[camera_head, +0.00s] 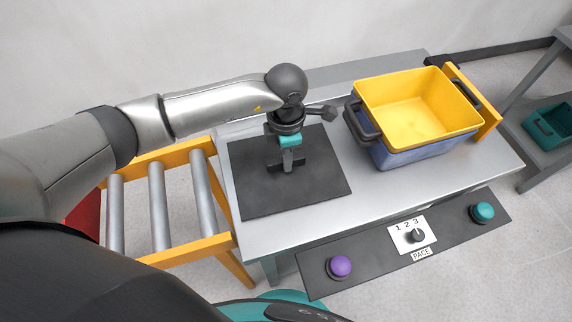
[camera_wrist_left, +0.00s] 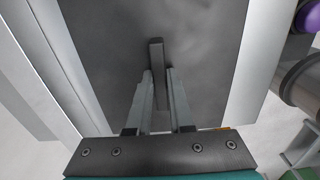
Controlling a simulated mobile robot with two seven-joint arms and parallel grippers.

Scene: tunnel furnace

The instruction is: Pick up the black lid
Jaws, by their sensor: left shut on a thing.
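The black lid (camera_head: 320,192) is a dark, flat, rectangular plate at the left end of the grey metal table, and it appears to lie flat there. My left gripper (camera_head: 288,164) points down over the lid's middle. In the left wrist view the lid (camera_wrist_left: 208,60) fills the middle, with an upright bar handle (camera_wrist_left: 157,52) standing on it. The left gripper's two fingers (camera_wrist_left: 159,82) are on either side of this handle, shut on it. The fingers and arm hide part of the handle in the head view. My right gripper is not in view.
A yellow container (camera_head: 405,100) sits in a blue crate (camera_head: 400,158) right of the lid. A roller conveyor (camera_head: 183,245) adjoins the table's left end. A front panel holds a purple button (camera_head: 339,266), a dial (camera_head: 417,236) and a teal button (camera_head: 483,211). Bare tabletop (camera_head: 345,222) surrounds the lid.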

